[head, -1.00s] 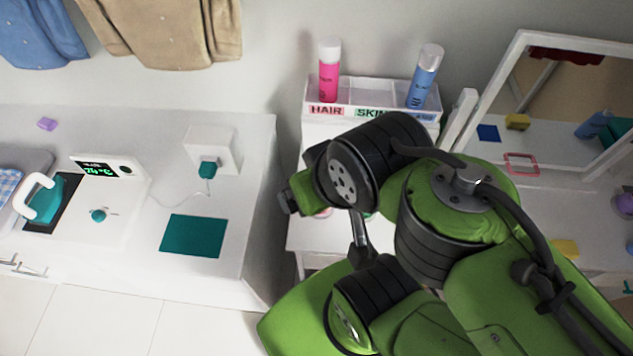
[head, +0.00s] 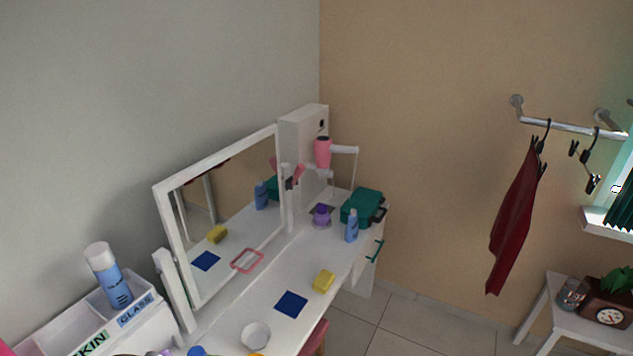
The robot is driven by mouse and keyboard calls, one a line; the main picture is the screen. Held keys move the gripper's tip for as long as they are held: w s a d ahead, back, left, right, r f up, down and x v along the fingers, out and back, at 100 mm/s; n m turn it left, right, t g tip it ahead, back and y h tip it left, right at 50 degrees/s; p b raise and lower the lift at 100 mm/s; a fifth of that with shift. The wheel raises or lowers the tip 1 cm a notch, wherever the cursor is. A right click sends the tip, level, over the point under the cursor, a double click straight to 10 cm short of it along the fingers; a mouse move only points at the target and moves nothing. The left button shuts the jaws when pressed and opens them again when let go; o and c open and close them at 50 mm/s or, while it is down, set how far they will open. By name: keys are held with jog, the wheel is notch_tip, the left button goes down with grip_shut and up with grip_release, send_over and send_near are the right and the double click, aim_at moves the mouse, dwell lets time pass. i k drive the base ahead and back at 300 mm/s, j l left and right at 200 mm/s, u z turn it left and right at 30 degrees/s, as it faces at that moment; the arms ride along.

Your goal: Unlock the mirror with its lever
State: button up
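The mirror (head: 222,198) stands tilted in a white frame between two white posts, the left post (head: 174,290) and the right post (head: 289,205), on a white dressing table. A pink rectangular loop (head: 247,261) shows at the mirror's lower edge; I cannot tell whether it is fixed to it. A small pink and dark part (head: 297,174) is near the top of the right post. I cannot tell whether either is the lever. My gripper is not in view.
The dressing table (head: 248,308) holds a blue square (head: 291,304), yellow sponge (head: 323,281), white bowl (head: 256,336), blue bottle (head: 352,226) and teal case (head: 362,206). A pink hairdryer (head: 323,152) is behind.

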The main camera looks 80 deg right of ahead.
aim_at(299, 169)
jog(key=z, duration=2.8)
jog(key=i+l+u, duration=0.3)
jog(key=u, duration=0.15)
jog(key=i+l+u, duration=0.2)
jog(key=l+u, duration=0.25)
jog(key=l, duration=0.2)
jog(key=i+l+u, duration=0.15)
jog(key=l+u, duration=0.8)
jog(key=l, duration=0.2)
jog(key=l+u, duration=0.45)
jog(key=l, duration=0.15)
jog(key=k+l+u, duration=0.2)
jog(key=l+u, duration=0.25)
jog(key=k+l+u, duration=0.3)
jog(key=l+u, duration=0.2)
jog(key=l, duration=0.15)
